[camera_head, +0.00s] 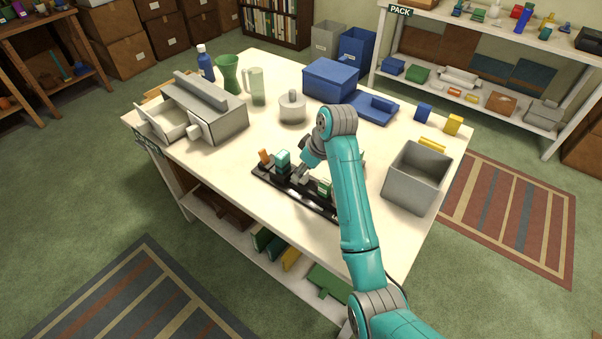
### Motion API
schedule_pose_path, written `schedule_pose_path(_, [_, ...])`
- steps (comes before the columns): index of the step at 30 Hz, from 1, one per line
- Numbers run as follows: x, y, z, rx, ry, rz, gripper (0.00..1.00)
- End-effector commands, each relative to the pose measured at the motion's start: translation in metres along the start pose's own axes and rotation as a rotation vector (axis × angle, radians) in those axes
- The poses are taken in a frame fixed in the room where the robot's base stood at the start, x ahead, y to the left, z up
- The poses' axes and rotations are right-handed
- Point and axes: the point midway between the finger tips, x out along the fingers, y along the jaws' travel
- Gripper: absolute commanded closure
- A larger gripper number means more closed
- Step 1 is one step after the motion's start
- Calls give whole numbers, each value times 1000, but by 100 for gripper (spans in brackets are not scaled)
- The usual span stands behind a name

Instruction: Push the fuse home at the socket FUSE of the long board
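The long board (290,193) is a dark strip lying along the near edge of the white table. An upright orange piece (264,156) stands at its left end, beside a teal block (282,158). A green and white piece (325,187) sits farther right on it, partly behind my arm. My gripper (299,178) is low over the board, just right of the teal block. Its fingers are too small and dark to tell open from shut, or whether they touch anything. I cannot pick out the fuse or the FUSE label. My arm hides the board's right end.
A grey open bin (416,178) stands right of my arm. A grey box with an open drawer (205,112) is at left. Behind stand a grey lidded pot (292,107), a clear jug (256,88), a green vase (228,75) and a blue box (330,80).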

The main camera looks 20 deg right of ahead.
Motion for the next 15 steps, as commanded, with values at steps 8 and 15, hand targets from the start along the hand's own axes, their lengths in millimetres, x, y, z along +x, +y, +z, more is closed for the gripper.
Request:
schedule_pose_path(8, [-37,1,0,0,0,2,47])
schedule_pose_path(15, [-43,0,0,0,-1,0,47])
